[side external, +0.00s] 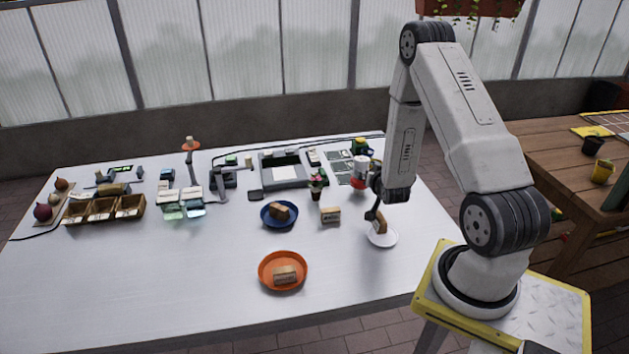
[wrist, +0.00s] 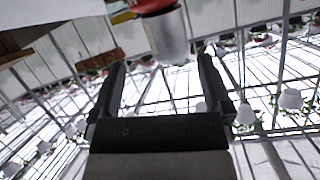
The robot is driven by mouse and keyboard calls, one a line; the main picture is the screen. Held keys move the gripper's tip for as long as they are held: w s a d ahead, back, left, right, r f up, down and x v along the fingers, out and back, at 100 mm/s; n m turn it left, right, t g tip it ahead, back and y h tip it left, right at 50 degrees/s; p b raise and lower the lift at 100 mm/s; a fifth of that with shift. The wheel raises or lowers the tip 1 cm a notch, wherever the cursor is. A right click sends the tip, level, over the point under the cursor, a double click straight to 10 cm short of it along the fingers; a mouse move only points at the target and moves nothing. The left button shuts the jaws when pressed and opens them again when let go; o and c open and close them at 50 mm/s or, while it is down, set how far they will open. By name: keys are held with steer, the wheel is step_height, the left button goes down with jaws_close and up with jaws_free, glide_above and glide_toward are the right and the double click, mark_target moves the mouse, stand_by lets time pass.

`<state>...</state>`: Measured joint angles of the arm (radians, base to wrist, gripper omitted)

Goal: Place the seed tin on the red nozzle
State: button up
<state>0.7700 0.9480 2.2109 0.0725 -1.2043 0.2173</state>
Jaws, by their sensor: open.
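My gripper (side external: 373,212) points down beside a small brown block-like item (side external: 381,225) on a white plate (side external: 382,239). The wrist view shows its two dark fingers apart with nothing clearly held between them (wrist: 162,76). A red-and-white can-like object (side external: 361,170) shows just left of my wrist; I cannot tell whether it is the seed tin or the nozzle. In the wrist view, a red part with a grey metallic cylinder (wrist: 170,38) lies beyond the fingertips, partly cut off at the top. I cannot clearly identify the seed tin or the red nozzle.
A blue plate (side external: 267,221) and an orange plate (side external: 263,279) each hold a small block. Another block (side external: 330,215) stands on the table. A small potted plant (side external: 316,185) stands behind it. Wooden trays (side external: 103,209) are at left. The front left table is clear.

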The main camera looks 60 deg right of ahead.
steer(key=shift+s+a, duration=0.15)
steer(key=shift+a, duration=0.05)
steer(key=shift+r, duration=0.1)
stand_by(0.4)
steer(key=w+a+r+n+g+y, duration=0.1)
steer(key=w+a+r+n+y, duration=0.2)
steer(key=a, duration=0.5)
steer(key=w+a+r+n+y, duration=0.3)
steer(key=a+y, duration=0.1)
steer(key=a, duration=0.4)
steer(key=s+a+r+n+g+y, duration=0.1)
steer(key=s+a+r+n+g, duration=0.1)
steer(key=s+a, duration=0.3)
steer(key=s+a+r+n+g+y, duration=0.2)
steer(key=s+a+r+n+g, duration=0.1)
steer(key=a, duration=0.8)
steer(key=shift+s+a+r+n+g, duration=0.3)
steer(key=shift+s+r+n, duration=0.25)
steer(key=shift+s, duration=0.35)
steer(key=shift+w+d, duration=0.1)
